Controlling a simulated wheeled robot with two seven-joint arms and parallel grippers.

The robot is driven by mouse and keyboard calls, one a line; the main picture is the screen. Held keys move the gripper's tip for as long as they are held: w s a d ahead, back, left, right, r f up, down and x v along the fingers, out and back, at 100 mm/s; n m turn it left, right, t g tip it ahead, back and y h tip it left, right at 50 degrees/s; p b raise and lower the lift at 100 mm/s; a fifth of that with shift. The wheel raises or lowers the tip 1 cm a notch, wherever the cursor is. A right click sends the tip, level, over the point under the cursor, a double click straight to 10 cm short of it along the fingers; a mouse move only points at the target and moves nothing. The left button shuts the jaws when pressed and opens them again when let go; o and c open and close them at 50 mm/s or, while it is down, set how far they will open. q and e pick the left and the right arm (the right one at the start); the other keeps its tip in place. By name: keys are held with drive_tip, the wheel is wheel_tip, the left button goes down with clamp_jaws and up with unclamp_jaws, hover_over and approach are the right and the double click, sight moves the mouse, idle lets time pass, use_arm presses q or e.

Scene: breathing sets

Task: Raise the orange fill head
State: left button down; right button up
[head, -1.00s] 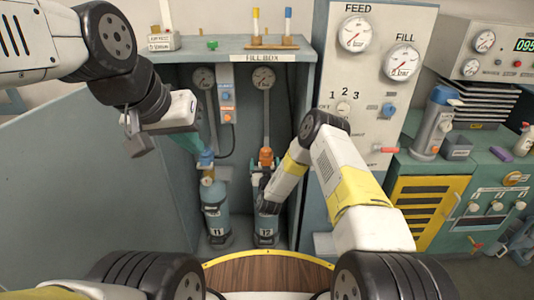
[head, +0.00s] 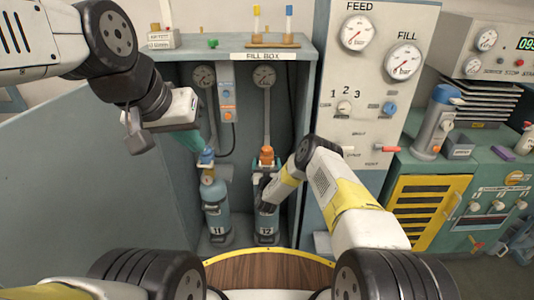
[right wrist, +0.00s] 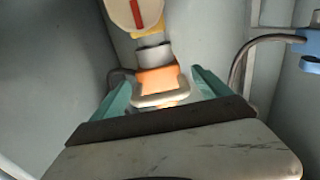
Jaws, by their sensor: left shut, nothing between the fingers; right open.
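The orange fill head (head: 266,155) sits on its hose line just above the grey-blue cylinder 12 (head: 267,222) in the fill box. In the right wrist view the orange fill head (right wrist: 158,78), with a pale collar below it, lies between the teal fingers of my right gripper (right wrist: 160,90). That gripper is open, with a finger on either side; I cannot tell whether they touch it. In the head view my right gripper is mostly hidden by its own wrist. My left gripper (head: 199,147) is shut and empty, close to the blue fill head (head: 207,158) above cylinder 11 (head: 216,210).
The fill box's side walls (head: 305,100) and open door panel (head: 90,180) bound the space. A panel with FEED (head: 360,33) and FILL (head: 404,62) gauges stands to the right.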

clamp_jaws()
wheel_tip(320, 180, up, 14)
idle(0.6)
drive_tip(key=shift+w, duration=0.1)
drive_tip(key=shift+c, duration=0.6)
unclamp_jaws()
drive_tip(key=shift+o, duration=0.6)
drive_tip(key=shift+f, duration=0.15)
drive_tip(key=shift+f, duration=0.1)
